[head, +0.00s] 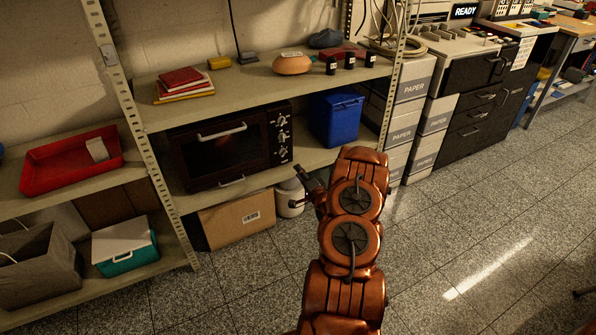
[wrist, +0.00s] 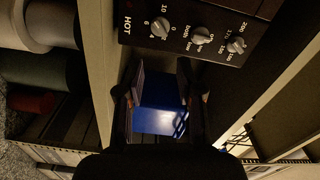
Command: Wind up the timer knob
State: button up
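A dark oven (head: 215,145) sits on the middle shelf with three grey knobs on its right-hand panel. The knob with minute-like numbers (wrist: 160,28), at the HOT end in the wrist view, looks like the timer; it seems to be the lowest knob (head: 283,152) in the head view. My gripper (head: 300,172) is below and right of the panel in the head view. In the wrist view my gripper (wrist: 159,85) is open and empty, its fingers apart and not touching the knob.
The middle knob (wrist: 201,37) and temperature knob (wrist: 236,46) are close by. A blue bin (head: 336,115) stands right of the oven and shows between my fingers. A cardboard box (head: 237,220) and white tub (head: 289,198) are below. Floor to the right is clear.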

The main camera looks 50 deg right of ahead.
jog(key=o, duration=0.3)
jog(key=shift+f, duration=0.1)
jog(key=shift+o, duration=0.8)
jog(key=shift+w+d+f+n+b, duration=0.1)
jog(key=shift+d+f+n+b, duration=0.1)
jog(key=shift+n+b, duration=0.6)
jog(key=n+b, duration=1.8)
jog(key=n, duration=0.5)
send_near(284, 154)
jog(key=shift+b+x, duration=1.25)
jog(key=shift+x, duration=2.4)
jog(key=shift+w+d+r, duration=0.1)
jog(key=shift+w+d, duration=0.05)
jog(key=shift+w, duration=0.5)
